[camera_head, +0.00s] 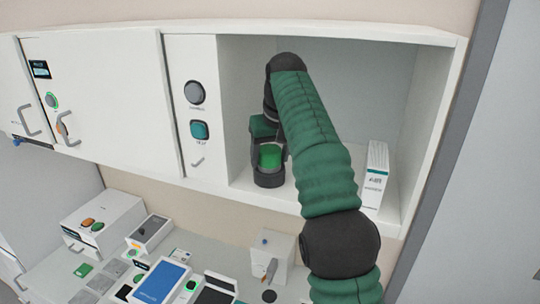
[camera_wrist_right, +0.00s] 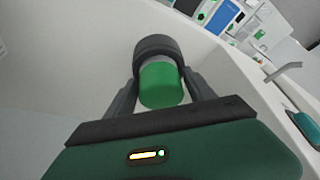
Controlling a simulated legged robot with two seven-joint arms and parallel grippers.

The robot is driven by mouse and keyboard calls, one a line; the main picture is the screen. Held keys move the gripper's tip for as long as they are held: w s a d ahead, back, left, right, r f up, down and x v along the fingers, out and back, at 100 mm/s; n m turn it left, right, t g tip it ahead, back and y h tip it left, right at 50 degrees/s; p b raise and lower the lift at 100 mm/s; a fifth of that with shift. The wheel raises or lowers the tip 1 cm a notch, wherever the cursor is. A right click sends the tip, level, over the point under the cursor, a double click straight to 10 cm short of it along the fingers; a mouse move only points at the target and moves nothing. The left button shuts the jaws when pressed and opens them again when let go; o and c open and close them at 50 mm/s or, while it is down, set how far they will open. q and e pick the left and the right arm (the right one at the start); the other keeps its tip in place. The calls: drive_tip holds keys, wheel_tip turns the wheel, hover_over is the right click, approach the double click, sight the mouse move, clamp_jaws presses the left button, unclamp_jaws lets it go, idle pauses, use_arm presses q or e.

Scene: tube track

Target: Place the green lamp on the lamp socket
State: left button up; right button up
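The green lamp (camera_head: 270,155) is in the open cabinet compartment, at its lower left. In the right wrist view the lamp (camera_wrist_right: 161,85) is a green cylinder with a dark round collar (camera_wrist_right: 156,46) at its far end. My right gripper (camera_head: 268,172) reaches down from above, and its two fingers lie on either side of the lamp and collar, close against them. I cannot tell whether the collar belongs to the lamp or is the lamp socket. No separate socket can be made out with certainty. My left gripper is not in view.
A white box (camera_head: 376,172) stands at the right of the compartment, close to my right arm. A panel with a grey knob (camera_head: 195,92) and a teal button (camera_head: 200,130) borders it on the left. The counter below holds a blue tablet (camera_head: 162,282) and several devices.

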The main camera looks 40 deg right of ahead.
sight(274, 172)
drive_tip(key=shift+o, duration=0.8)
drive_tip(key=shift+w, duration=0.1)
drive_tip(key=shift+r, duration=0.55)
drive_tip(key=s+b, duration=0.1)
drive_tip(key=s+a+b, duration=0.1)
drive_tip(key=s+f+b, duration=0.1)
drive_tip(key=b, duration=0.1)
drive_tip(key=shift+s+a, duration=0.2)
drive_tip(key=shift+s, duration=0.15)
drive_tip(key=s+a+r+b, duration=0.1)
drive_tip(key=s+a+b, duration=0.2)
drive_tip(key=s, duration=0.4)
drive_tip(key=shift+s+a+b, duration=0.15)
drive_tip(key=shift+s+b, duration=0.15)
drive_tip(key=shift+b, duration=0.1)
drive_tip(key=shift+s+a+r, duration=0.1)
drive_tip(key=shift+s+r, duration=0.05)
